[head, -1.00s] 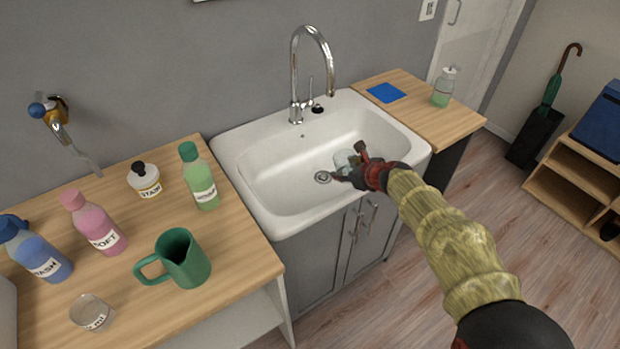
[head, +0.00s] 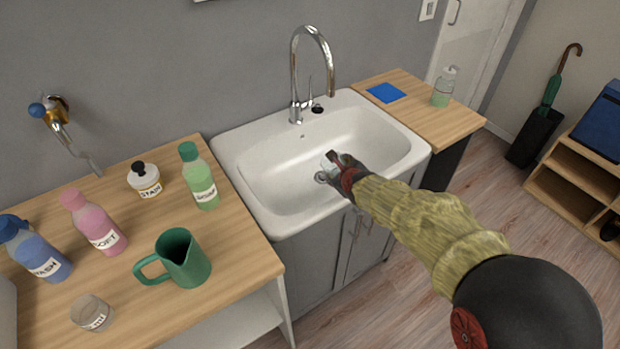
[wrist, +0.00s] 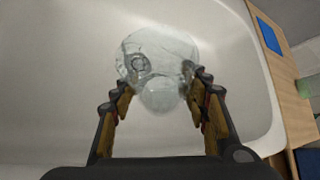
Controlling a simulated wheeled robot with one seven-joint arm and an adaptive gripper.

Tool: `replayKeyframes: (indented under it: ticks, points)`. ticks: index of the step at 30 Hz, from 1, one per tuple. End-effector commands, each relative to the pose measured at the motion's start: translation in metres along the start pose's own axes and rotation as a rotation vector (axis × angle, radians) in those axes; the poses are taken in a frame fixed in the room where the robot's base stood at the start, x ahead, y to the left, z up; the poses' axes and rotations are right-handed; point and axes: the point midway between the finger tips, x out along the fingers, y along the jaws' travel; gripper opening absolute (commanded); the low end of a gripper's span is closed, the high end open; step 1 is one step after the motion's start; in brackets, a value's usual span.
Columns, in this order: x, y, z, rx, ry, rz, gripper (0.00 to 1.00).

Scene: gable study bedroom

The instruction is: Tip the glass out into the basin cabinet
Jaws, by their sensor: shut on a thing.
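My gripper (wrist: 160,100) is shut on a clear glass (wrist: 155,55), held over the white basin. In the head view the glass (head: 329,163) shows only in part, beyond my gripper (head: 342,165), which hides the rest. In the wrist view the glass sits between the two fingers and the drain shows through or beside it. I cannot tell its exact tilt or whether any liquid is in it. The basin cabinet (head: 318,262) has a white basin (head: 280,165) on top and grey doors below.
A chrome tap (head: 297,85) arches over the basin's back. The left counter (head: 235,260) holds a green jug (head: 180,262), several bottles and a glass cup (head: 91,312). The right counter (head: 440,118) holds a blue cloth (head: 386,92) and a soap bottle (head: 444,87).

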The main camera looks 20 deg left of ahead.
Motion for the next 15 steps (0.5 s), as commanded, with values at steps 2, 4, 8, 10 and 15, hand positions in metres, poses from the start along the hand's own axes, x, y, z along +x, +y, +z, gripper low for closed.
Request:
replayKeyframes:
  ticks: [2, 4, 8, 10, 15]
  points:
    - [0.0008, 0.0022, -0.0017, -0.009, 0.007, -0.005, 0.1]
    - [0.0006, 0.0024, -0.0026, -0.017, 0.01, -0.014, 0.1]
    - [0.0011, 0.0064, -0.0022, -0.047, 0.017, -0.037, 0.1]
    - [0.0015, 0.0092, -0.0021, -0.071, 0.024, -0.054, 0.1]
    - [-0.0032, 0.0077, 0.0035, -0.16, 0.047, -0.123, 0.1]
